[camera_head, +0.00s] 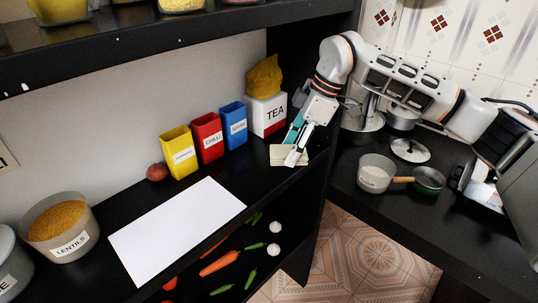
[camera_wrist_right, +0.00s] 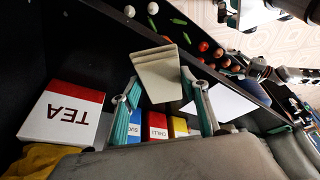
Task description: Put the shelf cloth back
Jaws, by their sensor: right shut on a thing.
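A small beige folded, layered piece (camera_head: 284,157), which looks like a cloth, is at the black shelf's right end. It also shows in the right wrist view (camera_wrist_right: 158,75). My right gripper (camera_head: 296,146) is shut on it from above, its teal-padded fingers on either side in the wrist view. I cannot tell whether it touches the shelf. A flat white sheet (camera_head: 177,230) lies on the shelf (camera_head: 240,178) farther left. A crumpled yellow cloth-like thing (camera_head: 265,77) sits on the TEA box (camera_head: 267,114). Part of my left gripper (camera_wrist_right: 230,17) seems to show at the wrist view's top; its jaws are unclear.
Blue (camera_head: 233,124), red CHILLI (camera_head: 207,137) and yellow (camera_head: 180,152) boxes line the back, beside a reddish ball (camera_head: 157,172). A LENTILS bowl (camera_head: 62,225) stands left. Vegetables (camera_head: 220,263) lie below. Pots (camera_head: 378,172) and a lid (camera_head: 410,150) stand on the right counter.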

